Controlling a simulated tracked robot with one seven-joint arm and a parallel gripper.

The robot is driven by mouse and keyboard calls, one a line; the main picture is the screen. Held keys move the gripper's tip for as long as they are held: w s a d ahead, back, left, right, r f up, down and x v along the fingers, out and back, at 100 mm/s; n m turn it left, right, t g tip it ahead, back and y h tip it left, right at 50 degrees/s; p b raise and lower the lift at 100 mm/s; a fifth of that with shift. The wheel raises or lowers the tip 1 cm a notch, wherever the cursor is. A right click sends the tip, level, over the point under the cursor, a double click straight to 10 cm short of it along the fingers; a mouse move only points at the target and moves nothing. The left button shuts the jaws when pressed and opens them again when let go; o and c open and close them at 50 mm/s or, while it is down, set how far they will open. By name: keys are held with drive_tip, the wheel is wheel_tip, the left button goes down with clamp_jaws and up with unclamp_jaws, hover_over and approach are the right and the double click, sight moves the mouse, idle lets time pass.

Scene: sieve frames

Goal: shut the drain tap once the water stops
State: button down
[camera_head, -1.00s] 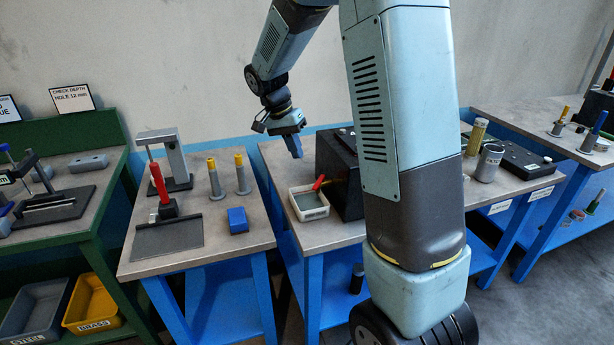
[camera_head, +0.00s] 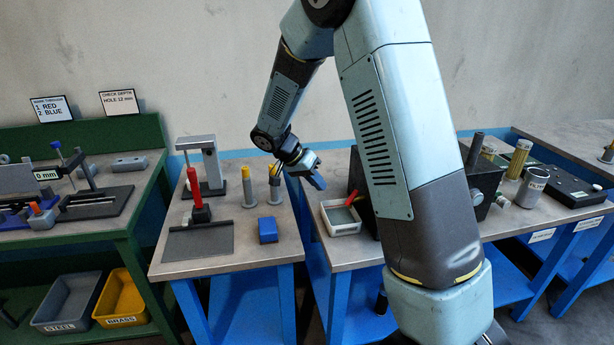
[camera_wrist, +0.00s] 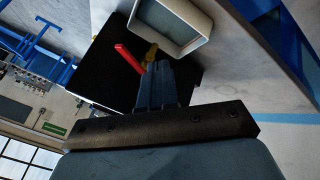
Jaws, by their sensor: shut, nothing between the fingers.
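The drain tap has a red lever (camera_head: 352,198) and a brass body (camera_wrist: 150,54). It sticks out of the side of a black box (camera_head: 357,176), just above a white-rimmed tray (camera_head: 346,232). In the wrist view the red lever (camera_wrist: 127,57) slants away from the brass body. My gripper (camera_head: 317,183) is shut and empty, behind and left of the tray in the head view. In the wrist view its blue fingertips (camera_wrist: 158,68) overlap the tap's near end; I cannot tell whether they touch. No running water can be made out. My arm hides part of the box.
A blue block (camera_head: 267,230), two grey posts with yellow tops, and a press with a red handle (camera_head: 197,190) stand on the bench to the left. Grey cylinders (camera_head: 531,187) and a black plate stand to the right. The bench left of the tray is clear.

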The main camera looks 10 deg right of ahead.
sight(352, 199)
drive_tip(key=s+d+f, duration=0.2)
drive_tip(key=d+f, duration=0.1)
drive_tip(key=d, duration=0.2)
drive_tip(key=shift+s+d, duration=0.2)
drive_tip(key=shift+s, duration=0.2)
